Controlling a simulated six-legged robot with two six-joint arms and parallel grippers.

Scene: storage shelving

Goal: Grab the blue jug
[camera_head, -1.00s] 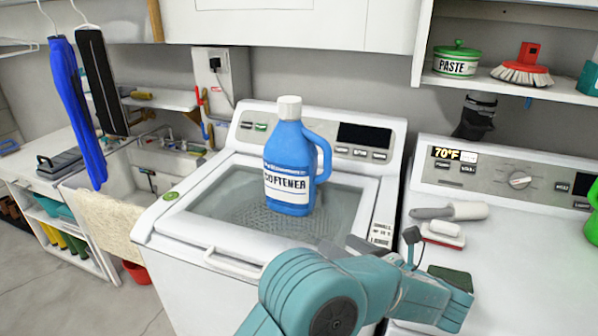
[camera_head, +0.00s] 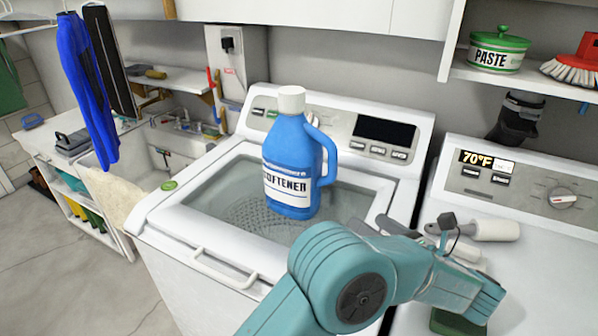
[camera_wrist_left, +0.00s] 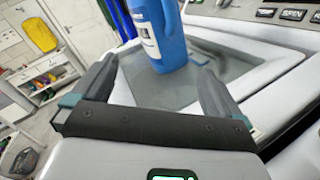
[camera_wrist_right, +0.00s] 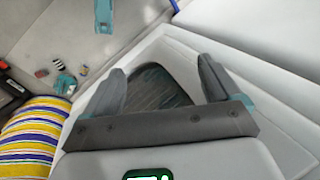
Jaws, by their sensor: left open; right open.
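The blue jug (camera_head: 292,160) stands upright on the glass lid (camera_head: 240,205) of the white washing machine. It has a white cap, a softener label and a handle on its right side. My left gripper (camera_head: 368,225) is to the right of the jug's base and nearer to me, apart from it. In the left wrist view the jug (camera_wrist_left: 158,38) shows its lower part beyond the open, empty fingers (camera_wrist_left: 158,68); its top is cut off. My right gripper (camera_wrist_right: 162,66) is open and empty in the right wrist view, away from the jug; the head view does not show it.
A second white machine (camera_head: 530,260) stands at the right, with a white-headed tool (camera_head: 490,231) and a green sponge (camera_head: 458,322) on it. A shelf with a paste tin (camera_head: 497,52) hangs above. A blue garment (camera_head: 88,90) hangs at the left. The floor at lower left is clear.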

